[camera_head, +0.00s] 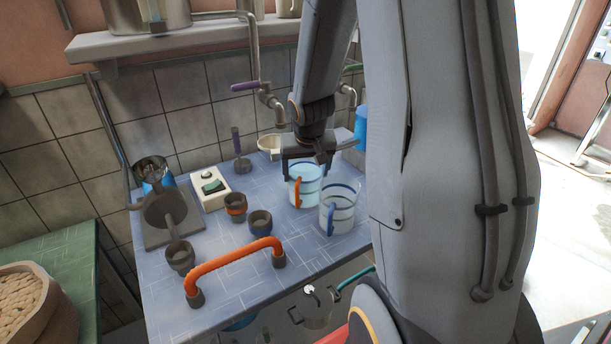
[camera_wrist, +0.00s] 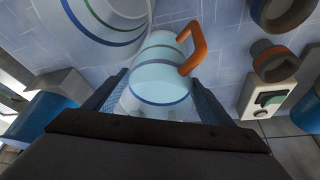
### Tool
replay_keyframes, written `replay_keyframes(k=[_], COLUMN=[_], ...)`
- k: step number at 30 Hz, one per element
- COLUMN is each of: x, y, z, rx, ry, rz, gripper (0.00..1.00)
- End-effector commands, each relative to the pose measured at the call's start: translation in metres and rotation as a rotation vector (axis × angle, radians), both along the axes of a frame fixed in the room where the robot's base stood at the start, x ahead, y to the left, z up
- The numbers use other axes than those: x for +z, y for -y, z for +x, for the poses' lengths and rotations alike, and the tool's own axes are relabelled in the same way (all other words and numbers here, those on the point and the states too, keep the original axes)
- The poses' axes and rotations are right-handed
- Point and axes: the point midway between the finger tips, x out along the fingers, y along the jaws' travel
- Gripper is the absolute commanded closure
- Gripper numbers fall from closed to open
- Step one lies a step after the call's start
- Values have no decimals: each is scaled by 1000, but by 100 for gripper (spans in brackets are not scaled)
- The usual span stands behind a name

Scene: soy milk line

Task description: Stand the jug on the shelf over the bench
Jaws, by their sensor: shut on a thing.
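A pale blue jug with an orange handle (camera_head: 304,190) is at the right part of the blue-tiled bench (camera_head: 215,308). My gripper (camera_head: 305,172) comes down from above and is shut on this jug. In the wrist view the jug (camera_wrist: 162,78) sits between the two fingers, its orange handle to the right. I cannot tell whether its base touches the bench. A clear jug with a blue handle (camera_head: 343,212) stands close beside it. The pale shelf (camera_head: 185,42) runs along the wall above the bench, at upper left.
Metal vessels (camera_head: 148,14) stand on the shelf. A pipe with a purple lever (camera_head: 250,86) hangs between shelf and bench. Dark cups (camera_head: 260,223), a switch box (camera_head: 210,189) and an orange rail (camera_head: 235,256) are on the bench. A blue container (camera_head: 361,125) is behind my gripper.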

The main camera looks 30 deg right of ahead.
Motion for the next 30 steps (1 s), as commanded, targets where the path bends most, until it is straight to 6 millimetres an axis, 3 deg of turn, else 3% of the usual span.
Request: replay_keyframes(k=[18,19,22,30], x=[-14,-15,-14,-14], y=[-2,-2,-2,-2], z=[1,0,0,0], rx=[-1,-1,-1,-1], ry=[3,0,0,0], rz=[-1,0,0,0], gripper=[86,20,5,5])
